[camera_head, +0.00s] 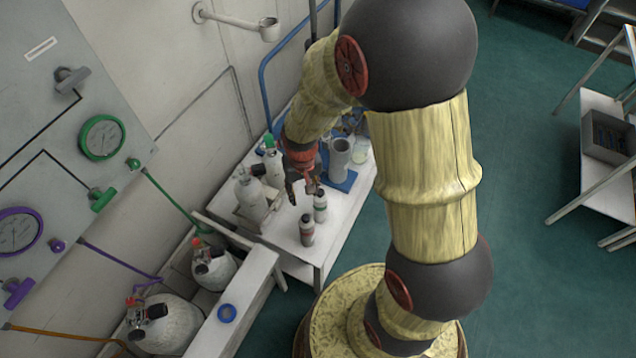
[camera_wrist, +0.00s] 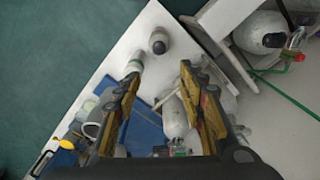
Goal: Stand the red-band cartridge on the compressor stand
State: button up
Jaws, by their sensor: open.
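Two small capped cartridges stand upright on the white table (camera_head: 283,238). The nearer, dark grey one (camera_head: 307,230) seems to carry a reddish band; in the wrist view its dark cap shows (camera_wrist: 158,44). The other, paler cartridge (camera_head: 320,206) has a greenish band and stands just behind it; it also shows in the wrist view (camera_wrist: 135,63). My gripper (camera_head: 302,190) is open and empty above the table, behind both cartridges in the head view. In the wrist view its fingertips (camera_wrist: 160,75) are apart, short of the cartridges. I cannot tell for certain which part is the compressor stand.
A blue mat or plate (camera_head: 345,184) lies on the table beside a grey upright cylinder (camera_head: 340,158). White bottles (camera_head: 251,196) stand at the table's left. Large tanks (camera_head: 168,325) and a ledge with a blue ring (camera_head: 227,313) are at lower left.

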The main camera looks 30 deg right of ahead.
jog(key=s+r+t, duration=0.2)
jog(key=r, duration=0.8)
jog(key=s+r+t, duration=0.1)
jog(key=s+r, duration=0.2)
jog(key=r, duration=0.6)
jog(key=s+r+n+t, duration=0.1)
jog(key=s+r+t, duration=0.1)
jog(key=s+r, duration=0.7)
jog(key=shift+s+r+n, duration=0.3)
jog(key=shift+r, duration=0.35)
